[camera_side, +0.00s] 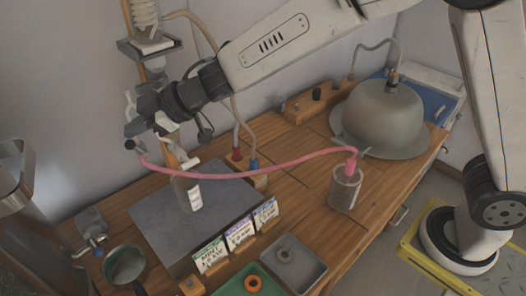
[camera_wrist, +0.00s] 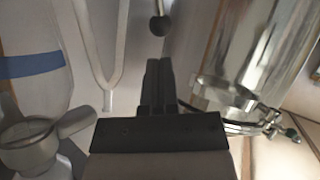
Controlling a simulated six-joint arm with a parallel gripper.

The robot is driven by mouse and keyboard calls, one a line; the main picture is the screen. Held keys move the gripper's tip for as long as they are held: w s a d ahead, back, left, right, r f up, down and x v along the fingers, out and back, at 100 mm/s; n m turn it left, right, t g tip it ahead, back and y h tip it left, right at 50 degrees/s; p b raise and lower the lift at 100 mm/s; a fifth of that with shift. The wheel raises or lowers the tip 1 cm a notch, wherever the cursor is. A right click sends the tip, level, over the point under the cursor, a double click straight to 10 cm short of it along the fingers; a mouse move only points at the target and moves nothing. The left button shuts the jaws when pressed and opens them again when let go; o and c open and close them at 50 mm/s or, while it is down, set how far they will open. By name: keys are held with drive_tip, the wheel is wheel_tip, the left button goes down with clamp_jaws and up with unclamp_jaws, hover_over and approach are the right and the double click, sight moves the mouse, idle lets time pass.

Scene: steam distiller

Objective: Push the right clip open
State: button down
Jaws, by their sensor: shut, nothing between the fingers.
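My gripper (camera_wrist: 158,62) is shut and empty, its two dark fingers together in the middle of the wrist view. In the side view it is at the upper left, above the grey mat (camera_side: 160,232), where its fingers are hard to make out. A black ball knob (camera_wrist: 159,26) on a thin rod is just beyond the fingertips; I cannot tell if they touch. A grey clamp-like part with a wing (camera_wrist: 30,135) is at the lower left of the wrist view. Wire fittings (camera_wrist: 265,125) are at the right. I cannot tell for sure which part is the right clip.
A forked glass tube (camera_wrist: 108,70) is left of my fingers, and a shiny cylinder (camera_wrist: 265,50) is at the right. A pink hose (camera_side: 260,164) runs to a jar (camera_side: 345,190). A domed vessel (camera_side: 385,112), label cards (camera_side: 240,233) and a grey tray (camera_side: 290,265) are on the bench.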

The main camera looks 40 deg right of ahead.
drive_tip(key=shift+r, duration=0.15)
drive_tip(key=s+d+r, duration=0.5)
drive_tip(key=s+r, duration=0.2)
drive_tip(key=r, duration=0.3)
drive_tip(key=shift+s+d, duration=0.25)
drive_tip(key=shift+s, duration=0.05)
drive_tip(key=shift+d, duration=0.1)
idle(0.5)
